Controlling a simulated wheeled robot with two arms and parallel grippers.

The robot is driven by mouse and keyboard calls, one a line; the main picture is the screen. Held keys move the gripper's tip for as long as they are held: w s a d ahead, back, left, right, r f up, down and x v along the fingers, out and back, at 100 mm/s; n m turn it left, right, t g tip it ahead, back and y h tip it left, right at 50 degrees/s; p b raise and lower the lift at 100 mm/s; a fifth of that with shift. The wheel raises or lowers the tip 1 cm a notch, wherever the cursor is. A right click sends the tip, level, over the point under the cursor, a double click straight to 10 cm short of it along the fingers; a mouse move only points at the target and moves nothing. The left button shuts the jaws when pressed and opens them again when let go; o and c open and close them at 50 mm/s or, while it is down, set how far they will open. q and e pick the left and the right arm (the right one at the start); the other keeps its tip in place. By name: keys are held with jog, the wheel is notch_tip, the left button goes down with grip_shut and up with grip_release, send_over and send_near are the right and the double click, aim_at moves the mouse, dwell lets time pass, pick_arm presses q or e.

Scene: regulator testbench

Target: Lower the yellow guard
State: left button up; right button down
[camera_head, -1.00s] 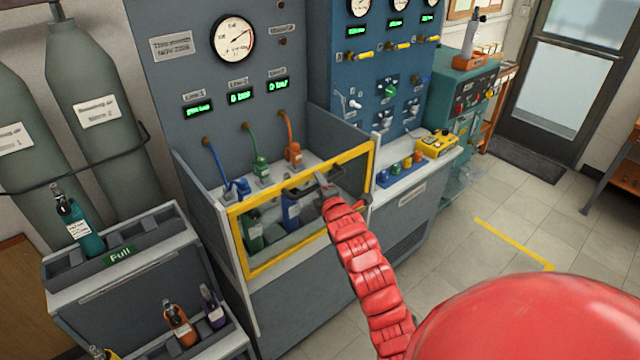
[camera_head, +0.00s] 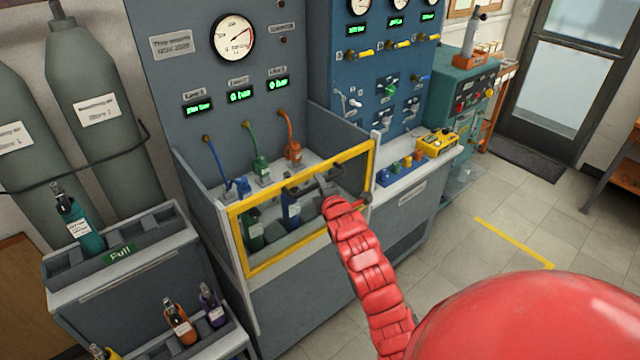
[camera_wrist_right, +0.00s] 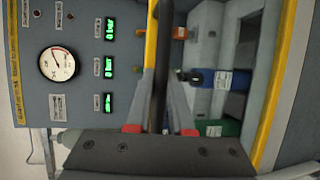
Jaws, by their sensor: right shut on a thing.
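The yellow guard (camera_head: 270,191) is a yellow-rimmed clear panel standing across the front of the grey bench's compartment. In the right wrist view its yellow rim (camera_wrist_right: 151,45) runs beside a dark bar (camera_wrist_right: 161,60). My right gripper (camera_head: 328,186) is at the guard, right of its middle; my own red arm partly hides it in the head view. In the wrist view the right gripper (camera_wrist_right: 161,92) is shut with the dark bar between its fingers. I cannot tell for certain where that bar joins the guard. My left gripper is not in view.
A blue bottle (camera_head: 291,208) and a green bottle (camera_head: 253,230) stand behind the guard. Blue, green and orange hoses hang above. A rack (camera_head: 150,238) with bottles stands at left. A yellow control box (camera_head: 437,143) sits on the right ledge. Floor at right is clear.

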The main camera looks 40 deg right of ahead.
dwell(0.8)
notch_tip(320, 180, down, 29)
jog(key=b, duration=1.8)
jog(key=shift+f, duration=0.1)
jog(key=c, duration=0.8)
grip_release()
jog(key=shift+s, duration=0.15)
jog(key=v, duration=1.7)
jog(key=shift+a+b, duration=0.15)
jog(key=shift+b, duration=0.15)
